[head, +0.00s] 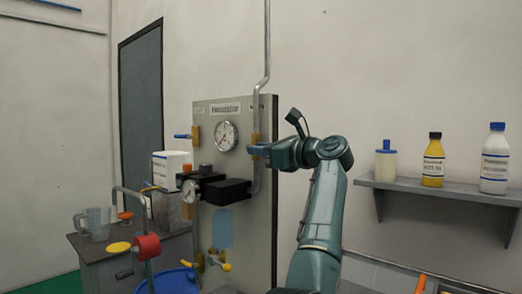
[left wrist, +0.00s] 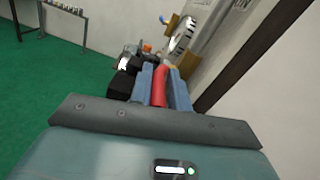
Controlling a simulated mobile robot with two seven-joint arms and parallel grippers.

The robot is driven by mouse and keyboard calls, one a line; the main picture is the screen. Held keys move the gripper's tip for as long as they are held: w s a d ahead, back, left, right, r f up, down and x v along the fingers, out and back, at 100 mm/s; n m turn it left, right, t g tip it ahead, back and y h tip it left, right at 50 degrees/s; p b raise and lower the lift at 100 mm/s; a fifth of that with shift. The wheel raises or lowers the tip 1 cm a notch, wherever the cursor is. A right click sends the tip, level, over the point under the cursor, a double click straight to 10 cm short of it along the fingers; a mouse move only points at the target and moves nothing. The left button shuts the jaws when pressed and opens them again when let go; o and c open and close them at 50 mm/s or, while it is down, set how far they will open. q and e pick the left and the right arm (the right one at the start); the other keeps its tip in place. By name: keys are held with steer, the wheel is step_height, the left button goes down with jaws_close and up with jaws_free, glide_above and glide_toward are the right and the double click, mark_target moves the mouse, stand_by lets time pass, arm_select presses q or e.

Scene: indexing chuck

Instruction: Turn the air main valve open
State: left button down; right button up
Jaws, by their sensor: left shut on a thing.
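A grey panel (head: 237,182) stands in the middle of the head view, with a label "Hemmister"-like at its top and a partly hidden label near its top right corner. A vertical pipe (head: 266,60) comes down to a brass valve body (head: 257,137) at the panel's right side. My left gripper (head: 256,150) is at this valve, its blue fingers pointing left. In the left wrist view, my left gripper (left wrist: 160,85) is shut on a red lever (left wrist: 159,86) between its fingers. The lever is hidden in the head view. My right gripper is in neither view.
A gauge (head: 227,136), black units (head: 228,191), a blue-handled valve (head: 183,136) and a yellow-handled valve (head: 223,266) are on the panel. A bench (head: 95,256) with a jug (head: 96,223) stands left. A shelf (head: 440,191) with bottles is right.

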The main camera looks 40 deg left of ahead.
arm_select(q)
steer(key=shift+s+f, duration=0.15)
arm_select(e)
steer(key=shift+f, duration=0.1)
arm_select(q)
steer(key=f+y+b, duration=0.1)
steer(key=b, duration=0.2)
steer(key=shift+a+f+y, duration=0.1)
steer(key=shift+f+y, duration=0.05)
steer(key=shift+y, duration=0.25)
steer(key=y+b, duration=0.1)
steer(key=f+y+b, duration=0.1)
steer(key=b, duration=0.1)
steer(key=shift+a, duration=0.15)
steer(key=y+b, duration=0.3)
steer(key=shift+a+f, duration=0.15)
steer(key=shift+a, duration=0.1)
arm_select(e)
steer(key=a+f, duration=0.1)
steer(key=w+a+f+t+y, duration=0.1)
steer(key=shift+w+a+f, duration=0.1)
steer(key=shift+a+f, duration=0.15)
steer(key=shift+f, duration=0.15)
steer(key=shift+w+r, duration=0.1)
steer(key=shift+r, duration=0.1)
